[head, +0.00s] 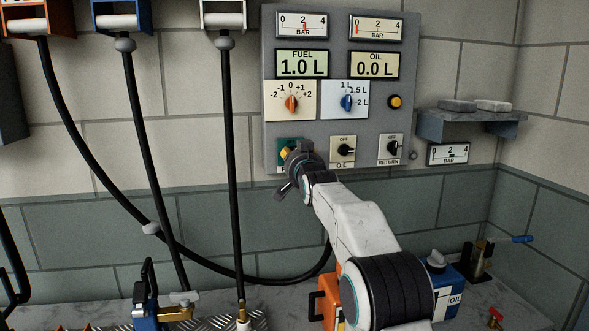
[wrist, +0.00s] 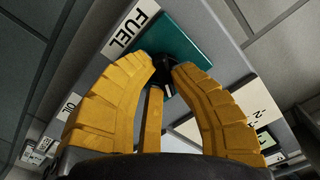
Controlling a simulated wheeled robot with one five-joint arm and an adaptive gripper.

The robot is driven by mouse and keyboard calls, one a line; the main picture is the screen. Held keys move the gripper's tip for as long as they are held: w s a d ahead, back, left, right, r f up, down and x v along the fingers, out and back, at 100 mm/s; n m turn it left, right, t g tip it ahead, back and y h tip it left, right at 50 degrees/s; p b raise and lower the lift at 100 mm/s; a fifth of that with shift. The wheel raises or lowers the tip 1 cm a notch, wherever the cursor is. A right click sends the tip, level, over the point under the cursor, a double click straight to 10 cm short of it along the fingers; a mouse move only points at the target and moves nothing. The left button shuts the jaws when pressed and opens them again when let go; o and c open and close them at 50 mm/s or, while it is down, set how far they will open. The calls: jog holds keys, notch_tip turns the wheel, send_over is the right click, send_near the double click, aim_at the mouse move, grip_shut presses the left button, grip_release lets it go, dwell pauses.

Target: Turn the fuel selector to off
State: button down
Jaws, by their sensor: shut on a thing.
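The fuel selector is a small black knob (wrist: 167,84) on a teal-green plate (wrist: 182,40) labelled FUEL, at the lower left of the grey panel. In the head view the plate (head: 290,142) shows only at its upper part, behind my gripper (head: 286,153). My gripper's yellow fingers (wrist: 166,71) are shut on the knob, one on each side, in the wrist view. The knob's pointer and the plate's position marks are hidden, so I cannot tell which way it is set.
The oil selector (head: 345,150) and return selector (head: 393,147) sit just right of my gripper. Orange (head: 292,104) and blue (head: 347,103) knobs are above. The fuel display (head: 302,64) reads 1.0 L; oil (head: 374,65) reads 0.0 L. Black hoses (head: 232,170) hang at the left.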

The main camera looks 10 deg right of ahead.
jog(key=n, duration=0.5)
jog(key=shift+r+n, duration=0.25)
jog(key=shift+n, duration=0.45)
jog(key=c, duration=1.1)
grip_release()
jog(key=shift+f, duration=0.1)
jog(key=s, duration=1.2)
